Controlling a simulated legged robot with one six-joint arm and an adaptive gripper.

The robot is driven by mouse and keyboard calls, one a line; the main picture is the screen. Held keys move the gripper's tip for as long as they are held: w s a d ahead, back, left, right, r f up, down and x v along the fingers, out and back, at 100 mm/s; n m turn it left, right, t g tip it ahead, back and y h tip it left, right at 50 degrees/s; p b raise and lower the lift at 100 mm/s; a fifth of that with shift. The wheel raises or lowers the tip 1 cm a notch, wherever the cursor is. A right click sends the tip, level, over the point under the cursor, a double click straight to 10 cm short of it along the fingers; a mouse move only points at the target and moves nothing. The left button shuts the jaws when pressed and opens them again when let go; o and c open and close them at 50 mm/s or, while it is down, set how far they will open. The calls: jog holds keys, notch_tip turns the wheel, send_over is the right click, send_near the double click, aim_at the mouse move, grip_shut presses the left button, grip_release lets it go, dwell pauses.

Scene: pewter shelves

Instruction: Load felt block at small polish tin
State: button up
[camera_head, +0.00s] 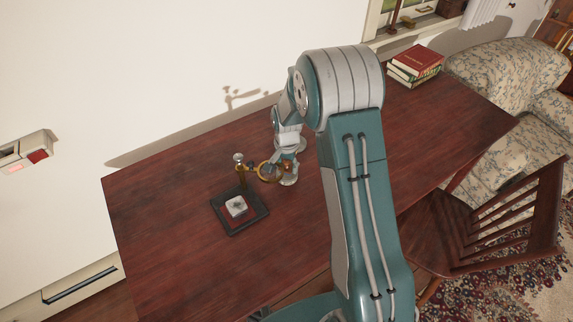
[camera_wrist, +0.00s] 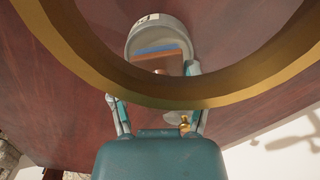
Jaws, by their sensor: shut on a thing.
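My gripper (camera_wrist: 162,70) is shut on a small block with a blue layer and a brown layer, which I take to be the felt block (camera_wrist: 158,55). In the wrist view a pale grey round thing with a small dark-and-white label, perhaps the small polish tin (camera_wrist: 150,24), lies just beyond the block. A round grey thing also shows below my gripper in the head view (camera_head: 289,181). I cannot tell whether block and tin touch. In the head view my arm and the ring partly hide the gripper's fingertips and the block.
A brass post with a ring (camera_head: 241,174) stands close left of my gripper. The ring (camera_wrist: 160,95) crosses the wrist view near the camera. A dark square tray (camera_head: 230,228) holds a whitish piece (camera_head: 236,205). Books (camera_head: 415,62) lie far right. The table's left side is clear.

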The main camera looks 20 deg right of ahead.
jog(key=shift+f, duration=0.5)
dwell(1.5)
jog(key=shift+r, duration=3.6)
